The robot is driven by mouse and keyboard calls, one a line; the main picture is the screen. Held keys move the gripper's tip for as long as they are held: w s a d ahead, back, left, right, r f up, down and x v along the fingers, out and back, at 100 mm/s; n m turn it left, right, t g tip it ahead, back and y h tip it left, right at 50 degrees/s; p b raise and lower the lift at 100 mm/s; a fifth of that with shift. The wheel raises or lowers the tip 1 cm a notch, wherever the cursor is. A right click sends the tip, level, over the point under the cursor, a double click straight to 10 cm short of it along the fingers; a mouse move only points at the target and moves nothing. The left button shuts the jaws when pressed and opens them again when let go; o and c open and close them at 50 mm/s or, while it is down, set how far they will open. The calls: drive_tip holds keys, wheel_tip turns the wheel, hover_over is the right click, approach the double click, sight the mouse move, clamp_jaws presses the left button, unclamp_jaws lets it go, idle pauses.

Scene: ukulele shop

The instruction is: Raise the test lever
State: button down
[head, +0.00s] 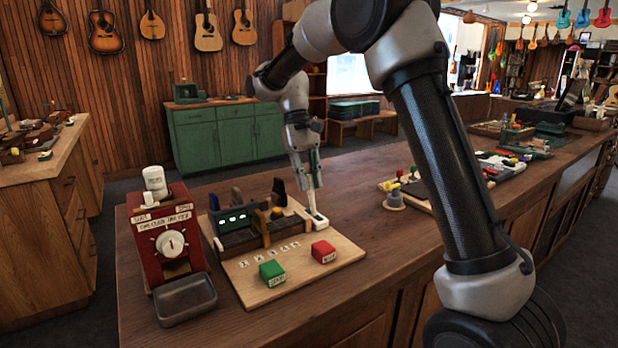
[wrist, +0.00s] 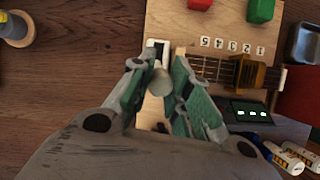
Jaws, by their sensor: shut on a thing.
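The test lever is a small pale lever with a rounded end (wrist: 160,82), set in a white-framed slot plate (head: 320,221) at the right edge of the wooden board. The dark slot of the plate also shows in the wrist view (wrist: 158,46). My gripper (head: 312,193) comes down from above over the plate. In the wrist view my gripper (wrist: 160,73) has its two green-grey fingers closed on the lever's rounded end, one on each side. The fingers hide part of the lever, and its exact tilt is hard to tell.
The wooden board (head: 250,292) bears a ukulele neck jig, a green block (head: 272,273) and a red block (head: 323,251). A red dial machine (head: 170,235) and a metal tray (head: 186,299) stand left. Coloured knobs on another board (head: 394,199) stand to the right.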

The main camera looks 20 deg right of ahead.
drive_tip(key=shift+w+a+f, duration=0.1)
drive_tip(key=shift+w+a, duration=0.1)
drive_tip(key=shift+w, duration=0.4)
drive_tip(key=c, duration=1.3)
unclamp_jaws()
drive_tip(key=shift+w+f, duration=0.1)
drive_tip(key=v, duration=1.2)
drive_tip(key=shift+d, duration=0.1)
